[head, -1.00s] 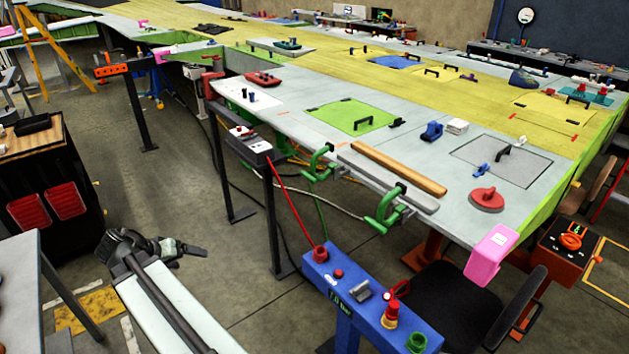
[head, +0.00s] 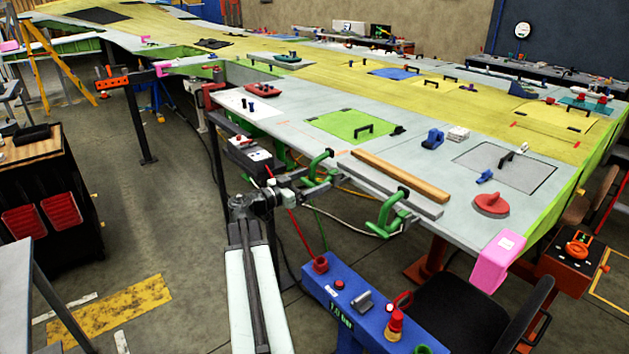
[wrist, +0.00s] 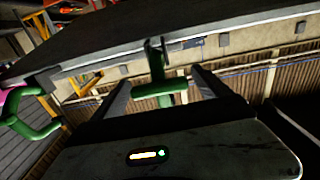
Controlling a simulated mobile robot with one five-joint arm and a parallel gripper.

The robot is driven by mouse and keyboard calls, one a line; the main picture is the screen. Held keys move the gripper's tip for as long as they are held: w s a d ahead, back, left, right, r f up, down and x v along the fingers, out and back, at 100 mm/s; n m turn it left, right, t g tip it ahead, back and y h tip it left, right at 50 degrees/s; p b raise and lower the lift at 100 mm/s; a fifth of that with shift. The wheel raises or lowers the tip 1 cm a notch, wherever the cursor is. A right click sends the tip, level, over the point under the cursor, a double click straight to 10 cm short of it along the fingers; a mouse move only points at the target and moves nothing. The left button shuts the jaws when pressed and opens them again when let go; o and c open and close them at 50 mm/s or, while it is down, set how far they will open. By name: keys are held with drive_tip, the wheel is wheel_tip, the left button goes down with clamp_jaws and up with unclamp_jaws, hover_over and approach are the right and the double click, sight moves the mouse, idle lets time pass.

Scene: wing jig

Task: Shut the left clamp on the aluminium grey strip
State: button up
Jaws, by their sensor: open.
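The aluminium grey strip (head: 422,206) lies along the near edge of the wing panel. The green left clamp (head: 322,162) sits at that edge by the strip's left end. A second green clamp (head: 384,217) sits farther right on the strip. My gripper (head: 308,186) is at the lower part of the left clamp, below the panel edge. In the wrist view my gripper (wrist: 160,84) is open, and the green crossbar of a clamp (wrist: 158,90) shows between its fingers. I cannot tell whether the fingers touch it. The contact of clamp and strip is too small to judge.
A wooden-coloured bar (head: 400,176) lies behind the grey strip. A blue console (head: 350,305) with knobs stands in front, right of my arm. A dark box (head: 247,155) on a stand and a red cable (head: 295,235) are close to my arm.

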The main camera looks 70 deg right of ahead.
drive_tip(key=shift+x, duration=0.8)
drive_tip(key=shift+c, duration=0.4)
